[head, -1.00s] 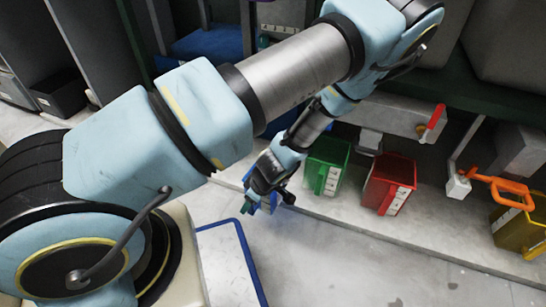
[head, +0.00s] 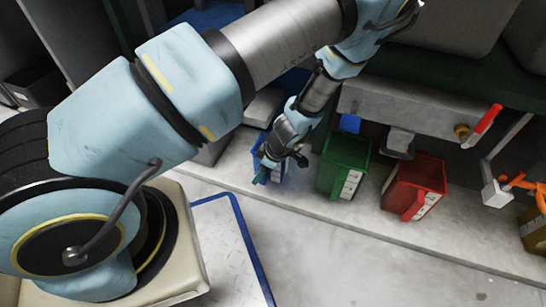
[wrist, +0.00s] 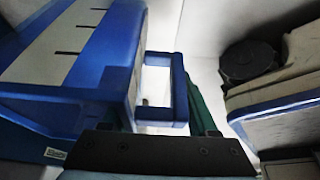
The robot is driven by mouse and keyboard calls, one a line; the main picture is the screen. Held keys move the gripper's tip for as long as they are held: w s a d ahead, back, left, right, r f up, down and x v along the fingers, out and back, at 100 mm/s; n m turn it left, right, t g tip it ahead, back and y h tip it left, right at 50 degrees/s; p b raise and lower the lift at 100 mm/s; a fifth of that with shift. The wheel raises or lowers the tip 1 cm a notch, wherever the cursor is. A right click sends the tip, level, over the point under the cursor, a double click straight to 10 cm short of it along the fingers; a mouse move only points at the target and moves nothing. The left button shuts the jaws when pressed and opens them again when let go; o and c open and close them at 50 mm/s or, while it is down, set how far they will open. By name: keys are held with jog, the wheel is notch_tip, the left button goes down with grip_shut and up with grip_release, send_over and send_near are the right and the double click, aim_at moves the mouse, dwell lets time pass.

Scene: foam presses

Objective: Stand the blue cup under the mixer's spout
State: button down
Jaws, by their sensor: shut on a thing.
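The blue cup (head: 279,172) is at the left end of the row of cups, mostly hidden behind my gripper (head: 262,178). In the wrist view the blue cup (wrist: 115,65) fills the left, with a pale scale strip and a squared handle. My gripper (wrist: 160,125) is shut on that handle at the bottom of the view. I cannot tell whether the cup's base touches the ledge. The grey mixer body (head: 425,113) runs along the back. A grey spout part (head: 400,143) hangs from it between the green and red cups.
A green cup (head: 345,165) stands right of the blue cup, and a red cup (head: 415,187) beyond it. A red lever (head: 487,118) and an orange handle (head: 525,184) are at the right. A blue square (head: 350,123) is on the mixer's front. The floor (head: 370,260) in front is clear.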

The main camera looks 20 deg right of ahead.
jog(key=w+d+b, duration=0.2)
jog(key=w+d, duration=0.5)
jog(key=shift+w+b, duration=0.2)
jog(key=shift+b, duration=0.15)
jog(key=shift+f+b, duration=1.1)
jog(key=shift+f, duration=0.65)
jog(key=shift+f, duration=0.1)
jog(key=shift+c, duration=0.8)
grip_release()
jog(key=shift+p+v, duration=1.8)
jog(key=shift+v, duration=2)
jog(key=shift+a, duration=0.1)
